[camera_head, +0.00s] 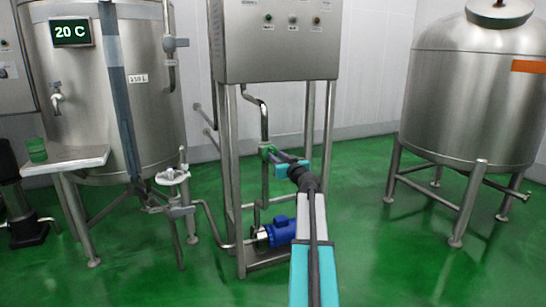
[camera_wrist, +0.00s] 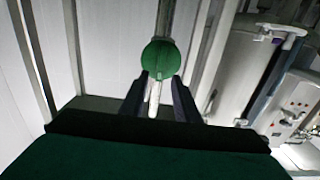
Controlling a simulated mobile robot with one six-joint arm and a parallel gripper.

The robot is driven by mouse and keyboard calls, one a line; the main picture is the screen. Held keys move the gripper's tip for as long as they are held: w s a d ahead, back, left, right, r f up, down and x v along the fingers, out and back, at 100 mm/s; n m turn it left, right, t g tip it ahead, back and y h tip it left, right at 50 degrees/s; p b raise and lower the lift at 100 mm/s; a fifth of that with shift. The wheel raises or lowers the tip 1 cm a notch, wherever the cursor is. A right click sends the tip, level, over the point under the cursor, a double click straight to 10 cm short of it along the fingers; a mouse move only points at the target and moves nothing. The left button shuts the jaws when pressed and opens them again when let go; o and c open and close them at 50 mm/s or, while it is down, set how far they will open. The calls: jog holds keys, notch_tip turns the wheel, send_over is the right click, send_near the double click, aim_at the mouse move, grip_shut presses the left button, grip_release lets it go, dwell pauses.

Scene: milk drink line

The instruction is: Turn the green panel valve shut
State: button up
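The green panel valve (camera_head: 265,152) sits on the vertical steel pipe below the control cabinet. In the wrist view its round green body (camera_wrist: 160,60) is just beyond the fingertips, with the pipe running up behind it. A pale bar (camera_wrist: 154,98), seemingly the valve's lever, points back between my fingers. My gripper (camera_head: 279,156) reaches the valve from the right in the head view. In the wrist view my gripper (camera_wrist: 159,80) has its two dark fingers apart, one on each side of the bar, with a gap visible on the right side. Contact on the left side is unclear.
The steel control cabinet (camera_head: 277,40) stands on legs above the pipe, with a blue pump (camera_head: 280,232) below. Another tank (camera_head: 470,95) stands right. Green floor between is clear.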

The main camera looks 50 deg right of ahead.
aim_at(274, 154)
jog(key=shift+x, duration=1.85)
grip_shut()
